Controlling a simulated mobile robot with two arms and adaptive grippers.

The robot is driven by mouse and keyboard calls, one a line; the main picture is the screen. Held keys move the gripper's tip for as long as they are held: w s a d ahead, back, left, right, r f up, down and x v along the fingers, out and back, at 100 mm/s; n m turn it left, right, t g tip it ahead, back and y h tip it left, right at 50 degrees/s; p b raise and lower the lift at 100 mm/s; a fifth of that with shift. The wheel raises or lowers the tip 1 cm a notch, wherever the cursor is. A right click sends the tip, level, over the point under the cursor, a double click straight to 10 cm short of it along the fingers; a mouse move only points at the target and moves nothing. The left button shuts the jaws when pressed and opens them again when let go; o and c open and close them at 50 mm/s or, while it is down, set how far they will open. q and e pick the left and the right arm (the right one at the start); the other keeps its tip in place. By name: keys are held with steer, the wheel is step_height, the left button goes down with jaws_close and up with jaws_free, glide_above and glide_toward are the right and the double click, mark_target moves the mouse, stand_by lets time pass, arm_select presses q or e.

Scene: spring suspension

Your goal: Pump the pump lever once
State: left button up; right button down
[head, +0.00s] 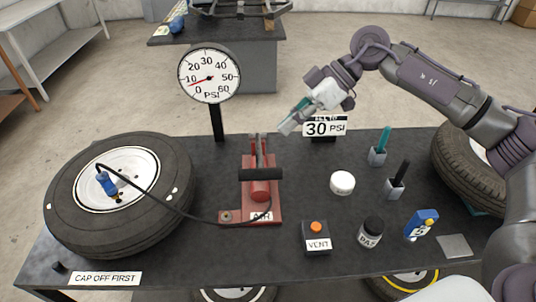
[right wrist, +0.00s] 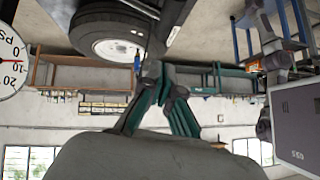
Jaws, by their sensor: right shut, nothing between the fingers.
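The red pump (head: 261,190) stands on the dark table, with its black lever bar (head: 261,174) lying low across the front. A black hose runs from the pump to a blue chuck (head: 107,183) at the wheel of the left tire (head: 120,190). The gauge (head: 209,74) has a red needle near 10 PSI; part of it also shows in the right wrist view (right wrist: 10,50). My right gripper (head: 288,127) is shut and empty, above and to the right of the pump, apart from the lever. My left gripper is not in view.
A "30 PSI" sign (head: 324,128) stands behind the pump. A vent box (head: 316,238), a dark jar (head: 370,233), a white round tub (head: 342,183) and a blue gauge-like device (head: 421,224) stand to the right. Another tire (head: 468,170) is at the right edge.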

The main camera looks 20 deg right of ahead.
mark_target(256, 169)
steer(key=p+x, duration=0.1)
steer(key=x, duration=0.2)
steer(key=f+p+x, duration=0.1)
steer(key=x, duration=0.1)
steer(key=d+p+x, duration=0.1)
steer(key=x, duration=0.2)
steer(key=shift+s+a+f, duration=0.1)
steer(key=shift+s+f, duration=0.2)
steer(key=shift+f, duration=0.1)
steer(key=shift+s+f, duration=0.15)
steer(key=shift+f, duration=0.4)
